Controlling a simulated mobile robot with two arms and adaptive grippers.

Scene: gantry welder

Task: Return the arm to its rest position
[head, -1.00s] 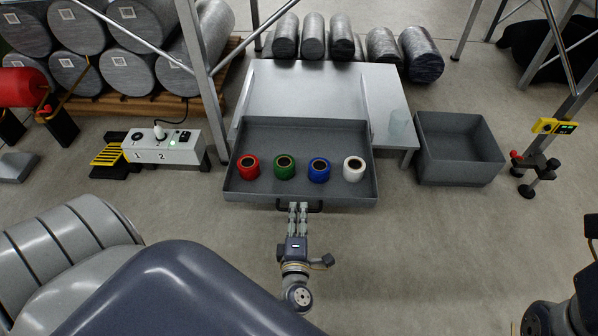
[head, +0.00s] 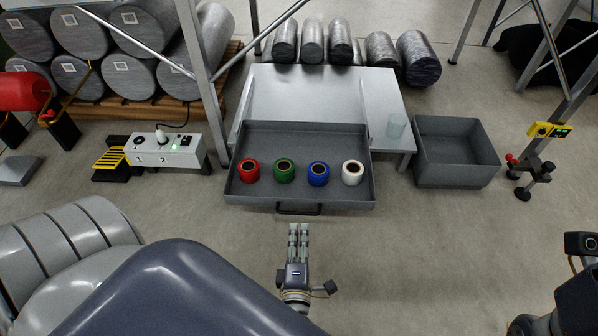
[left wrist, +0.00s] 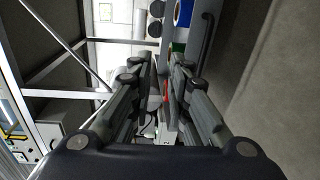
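My left gripper (head: 299,230) is in front of the open grey drawer (head: 300,198), apart from its dark handle (head: 299,209). Its two fingers point at the drawer with a narrow gap between them and nothing held. In the left wrist view the fingers (left wrist: 163,65) also stand slightly apart, and the handle (left wrist: 204,45) shows beyond them to the right. My right gripper is out of view; only part of my right arm shows at the lower right of the head view.
The drawer holds red (head: 249,171), green (head: 284,171), blue (head: 318,174) and white (head: 352,172) spools. A grey bin (head: 455,178) stands right of the metal table (head: 300,92). A switch box (head: 165,150) stands left. The floor before the drawer is clear.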

